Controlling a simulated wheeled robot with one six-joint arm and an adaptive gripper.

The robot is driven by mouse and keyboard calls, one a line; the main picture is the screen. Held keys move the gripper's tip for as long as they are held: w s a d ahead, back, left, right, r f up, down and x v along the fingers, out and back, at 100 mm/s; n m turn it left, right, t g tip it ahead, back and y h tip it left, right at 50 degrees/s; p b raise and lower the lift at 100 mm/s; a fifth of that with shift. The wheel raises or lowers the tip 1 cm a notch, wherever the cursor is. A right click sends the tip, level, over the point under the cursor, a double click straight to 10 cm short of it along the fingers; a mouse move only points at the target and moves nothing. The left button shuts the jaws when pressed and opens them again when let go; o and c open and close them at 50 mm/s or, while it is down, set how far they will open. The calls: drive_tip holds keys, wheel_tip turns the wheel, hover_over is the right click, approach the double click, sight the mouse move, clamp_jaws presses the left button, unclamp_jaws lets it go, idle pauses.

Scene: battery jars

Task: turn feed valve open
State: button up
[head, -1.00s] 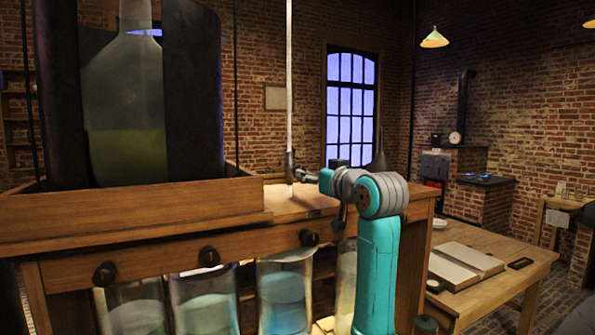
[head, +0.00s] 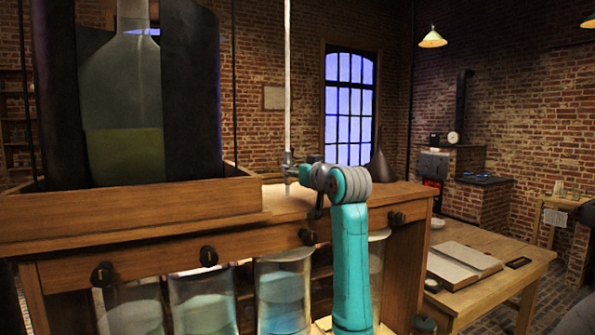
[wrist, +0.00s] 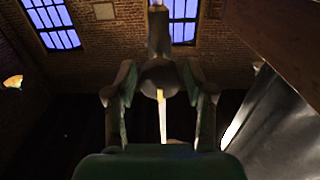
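The feed valve (head: 287,160) is a small metal fitting at the lower end of a pale vertical tube (head: 287,70), above the wooden stand. In the wrist view the valve (wrist: 159,78) shows as a rounded body with a pale stem below it. My gripper (wrist: 159,80) has its two fingers apart, one on each side of the valve body. Contact between the fingers and the valve cannot be made out. In the head view my gripper (head: 297,173) is at the valve and small. The valve's handle is too small to tell apart.
A big glass bottle (head: 124,105) of greenish liquid stands in a wooden tray (head: 130,218) at the left. Black knobs (head: 208,256) line the stand's front above glass jars (head: 283,290). A dark funnel (head: 378,160) stands right of my arm. An open book (head: 465,262) lies on the side table.

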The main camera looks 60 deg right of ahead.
drive_tip(key=c, duration=0.7)
drive_tip(key=shift+n, duration=0.5)
drive_tip(key=n, duration=0.3)
drive_tip(key=shift+n, duration=0.4)
drive_tip(key=n, duration=0.4)
drive_tip(key=shift+a+f, duration=0.1)
drive_tip(key=n, duration=0.5)
drive_tip(key=shift+w, duration=0.1)
drive_tip(key=shift+f+n, duration=0.15)
drive_tip(key=shift+n, duration=2.15)
